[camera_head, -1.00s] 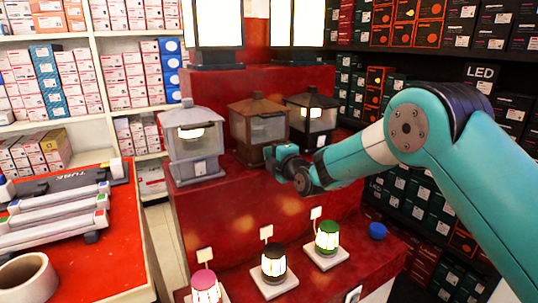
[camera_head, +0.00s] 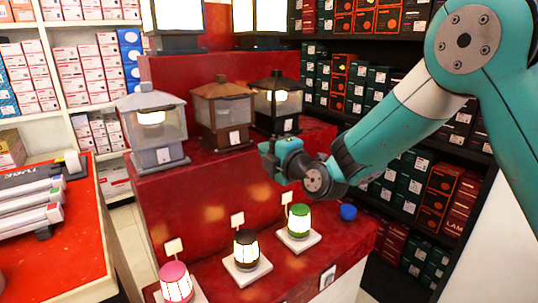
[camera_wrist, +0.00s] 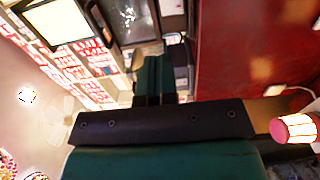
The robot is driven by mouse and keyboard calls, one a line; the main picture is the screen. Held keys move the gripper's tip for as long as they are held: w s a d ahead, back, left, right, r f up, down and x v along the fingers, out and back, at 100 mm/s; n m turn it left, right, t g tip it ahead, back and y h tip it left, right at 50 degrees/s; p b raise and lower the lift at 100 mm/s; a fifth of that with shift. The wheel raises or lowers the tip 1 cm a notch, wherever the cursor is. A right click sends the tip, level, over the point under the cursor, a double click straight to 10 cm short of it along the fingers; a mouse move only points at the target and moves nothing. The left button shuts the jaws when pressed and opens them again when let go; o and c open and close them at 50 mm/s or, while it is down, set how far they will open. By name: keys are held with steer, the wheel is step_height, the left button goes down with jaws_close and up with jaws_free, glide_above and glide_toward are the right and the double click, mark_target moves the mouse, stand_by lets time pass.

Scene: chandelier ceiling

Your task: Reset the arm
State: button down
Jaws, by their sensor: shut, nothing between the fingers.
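My teal arm reaches in from the right in the head view, with its elbow high at the upper right. My gripper (camera_head: 266,152) is at the arm's left end, in front of the red stepped display and below the black lantern; its fingertips are hard to make out there. In the wrist view my gripper (camera_wrist: 154,72) shows as narrow teal and dark fingers, shut with nothing between them. No object is held.
Grey (camera_head: 155,130), brown (camera_head: 222,113) and black (camera_head: 277,102) lanterns stand on the red step. Pink (camera_head: 176,283), black-topped (camera_head: 246,250) and green (camera_head: 299,222) lamps stand lower. A red table (camera_head: 75,260) is left; stocked shelves (camera_head: 410,185) stand right.

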steer(key=shift+s+d, duration=0.15)
steer(key=shift+s, duration=0.15)
steer(key=s+d+m+g+h, duration=0.25)
steer(key=s+m+g, duration=0.3)
steer(key=s, duration=0.65)
steer(key=s+d+m+g+h, duration=0.1)
steer(key=s+d+m+g, duration=0.4)
steer(key=s, duration=0.7)
steer(key=s+d+m+g+h, duration=0.2)
steer(key=s+d+m+g, duration=0.15)
steer(key=s+m, duration=0.6)
step_height(320, 180, up, 19)
steer(key=s+n+g+p, duration=0.1)
steer(key=s+n+p, duration=0.1)
steer(key=p, duration=1.8)
steer(key=shift+s+a+n, duration=0.2)
steer(key=shift+s+n, duration=0.1)
steer(key=shift+s, duration=0.15)
